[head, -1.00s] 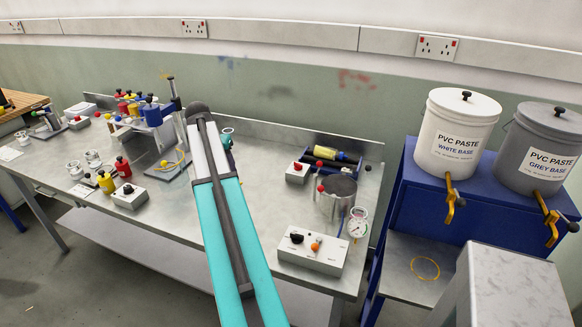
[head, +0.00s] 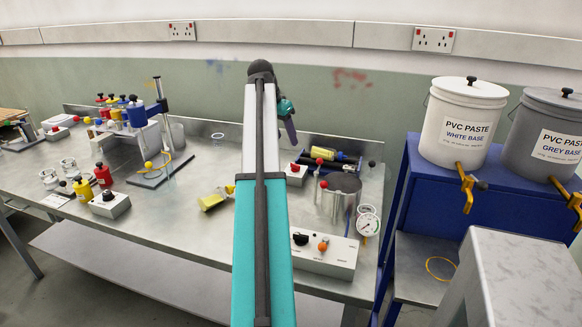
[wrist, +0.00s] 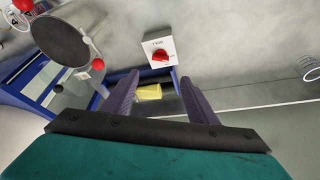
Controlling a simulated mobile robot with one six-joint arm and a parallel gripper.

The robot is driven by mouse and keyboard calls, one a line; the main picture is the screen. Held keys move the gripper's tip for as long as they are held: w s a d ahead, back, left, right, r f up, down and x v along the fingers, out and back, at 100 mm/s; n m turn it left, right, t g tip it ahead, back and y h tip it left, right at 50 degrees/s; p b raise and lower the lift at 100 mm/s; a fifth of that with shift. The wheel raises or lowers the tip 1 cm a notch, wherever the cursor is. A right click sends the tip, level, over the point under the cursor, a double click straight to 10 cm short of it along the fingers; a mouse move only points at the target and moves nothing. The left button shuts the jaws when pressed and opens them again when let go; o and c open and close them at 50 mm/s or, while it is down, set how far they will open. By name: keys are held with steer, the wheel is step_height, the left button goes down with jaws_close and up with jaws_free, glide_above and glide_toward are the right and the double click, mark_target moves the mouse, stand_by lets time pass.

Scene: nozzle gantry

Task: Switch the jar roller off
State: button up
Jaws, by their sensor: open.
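The jar roller (head: 350,158) is a blue frame with dark rollers at the back right of the bench. A yellow jar (head: 326,153) lies on it, and part of that jar (wrist: 148,92) shows between my fingers in the wrist view. A small white switch box (head: 296,174) with a red knob stands at its left front; it shows beyond my fingertips in the wrist view (wrist: 158,43). My gripper (wrist: 160,77) is open and empty, its dark purple fingers apart. In the head view it hangs above the bench, near the roller, partly behind my arm.
A metal pot (head: 339,196) with a gauge (head: 368,224) and a white control box (head: 322,254) stand in front of the roller. A yellow object (head: 213,197) lies on clear bench left of my arm. PVC paste buckets (head: 462,122) stand right.

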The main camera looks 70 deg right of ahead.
mark_target(294, 170)
stand_by(0.4)
steer(key=p+x, duration=0.1)
steer(key=x, duration=1.2)
steer(key=shift+d+f, duration=0.15)
steer(key=shift+f, duration=0.2)
